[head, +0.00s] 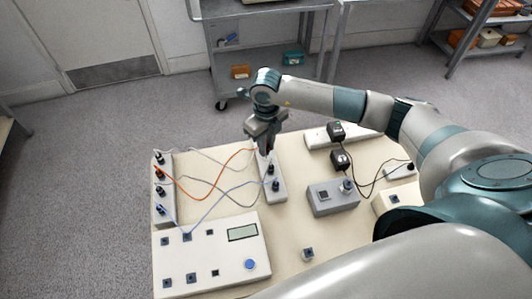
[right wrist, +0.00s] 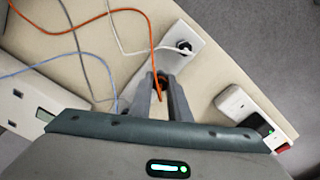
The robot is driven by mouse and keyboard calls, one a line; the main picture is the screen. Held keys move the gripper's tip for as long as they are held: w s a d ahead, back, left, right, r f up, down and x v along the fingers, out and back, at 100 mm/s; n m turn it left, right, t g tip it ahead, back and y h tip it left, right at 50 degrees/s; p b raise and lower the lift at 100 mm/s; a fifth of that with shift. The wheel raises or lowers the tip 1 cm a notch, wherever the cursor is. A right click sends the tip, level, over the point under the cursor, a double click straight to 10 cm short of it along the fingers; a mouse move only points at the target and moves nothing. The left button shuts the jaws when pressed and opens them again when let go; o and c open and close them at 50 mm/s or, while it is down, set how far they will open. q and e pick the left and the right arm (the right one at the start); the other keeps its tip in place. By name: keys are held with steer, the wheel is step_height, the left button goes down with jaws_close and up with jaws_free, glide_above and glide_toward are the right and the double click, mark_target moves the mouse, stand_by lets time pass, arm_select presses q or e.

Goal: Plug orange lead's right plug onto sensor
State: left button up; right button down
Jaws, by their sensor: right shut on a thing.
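The orange lead (head: 215,184) runs from the left terminal strip (head: 164,176) across the table to my right gripper (head: 265,146). It shows in the right wrist view (right wrist: 146,13), its end running down to the fingers. My right gripper is shut on the orange lead's right plug (right wrist: 160,80), a dark piece mostly hidden between the fingers. The gripper is over the far end of a pale narrow block (head: 271,190) carrying dark plugs. I cannot tell which part is the sensor, or whether the held plug touches the block. My left gripper is not in view.
Blue (head: 205,222) and grey leads cross the table near the orange one. A white meter box (head: 225,265) stands in front, a grey box with a knob (head: 324,202) to the right. A white power strip (head: 317,138) with black adapters (head: 340,160) lies at the back right.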

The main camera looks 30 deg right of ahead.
steer(key=shift+r+p, duration=0.3)
steer(key=shift+r, duration=0.45)
steer(key=shift+s+d, duration=0.15)
steer(key=s+d+r, duration=0.2)
steer(key=s+d, duration=0.2)
steer(key=s, duration=0.3)
steer(key=s+d+r, duration=0.2)
steer(key=s+d, duration=0.3)
steer(key=s, duration=0.2)
steer(key=s+d+r+p, duration=0.1)
steer(key=s+d+r, duration=0.1)
steer(key=s+d, duration=0.3)
steer(key=shift+s+r, duration=0.2)
steer(key=shift+s, duration=0.95)
steer(key=shift+s+d+f+b, duration=0.25)
steer(key=shift+s+f+b, duration=0.3)
steer(key=shift+b, duration=0.5)
steer(key=shift+w+f+b, duration=0.15)
steer(key=shift+f+b, duration=0.7)
steer(key=shift+b, duration=0.2)
